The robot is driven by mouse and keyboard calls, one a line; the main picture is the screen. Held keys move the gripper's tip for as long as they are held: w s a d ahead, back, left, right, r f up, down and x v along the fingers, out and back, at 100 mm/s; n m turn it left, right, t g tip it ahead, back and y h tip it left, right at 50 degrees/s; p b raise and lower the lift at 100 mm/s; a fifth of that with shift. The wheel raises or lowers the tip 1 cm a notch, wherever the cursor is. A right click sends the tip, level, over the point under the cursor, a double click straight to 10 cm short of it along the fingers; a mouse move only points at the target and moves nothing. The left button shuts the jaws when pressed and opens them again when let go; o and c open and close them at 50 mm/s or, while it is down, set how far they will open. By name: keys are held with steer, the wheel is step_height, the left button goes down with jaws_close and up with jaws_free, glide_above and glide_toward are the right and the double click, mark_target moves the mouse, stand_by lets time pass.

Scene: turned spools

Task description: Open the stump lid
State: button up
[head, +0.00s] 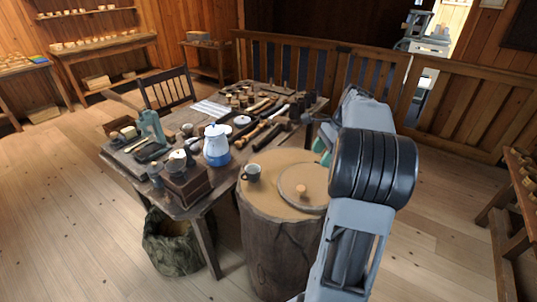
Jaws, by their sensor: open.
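The stump (268,240) is a wide barked block with a flat pale top. Its round lid (291,178) lies flat on the right part of that top, with a small turned wooden knob (301,191) in the middle. The lid looks closed. My arm stands in front and hides the lid's right edge. My gripper (319,140) is partly in view above and behind the lid, mostly hidden by my arm. It is open and apart from the knob, with nothing visible in it.
A sack (172,240) sits under the bench. A wooden railing (460,105) runs behind.

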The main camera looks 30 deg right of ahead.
steer(key=s+a+r+n+h+p, duration=0.1)
steer(key=s+a+r+n+p, duration=0.1)
steer(key=a+n, duration=0.3)
steer(key=s+a+r+n+t+h+p, duration=0.1)
steer(key=s+a+r+n+p, duration=0.2)
steer(key=a, duration=0.7)
steer(key=s+a+r+n+t+h+p, duration=0.1)
steer(key=s+a+r+n+h+p, duration=0.1)
steer(key=a+r+n+p, duration=0.3)
steer(key=shift+s+a+r+n+p, duration=0.15)
steer(key=shift+a+r+n+p, duration=0.15)
steer(key=shift+a+r+n, duration=0.8)
steer(key=shift+a+f+n, duration=0.1)
steer(key=shift+f+n, duration=0.25)
steer(key=shift+n, duration=0.15)
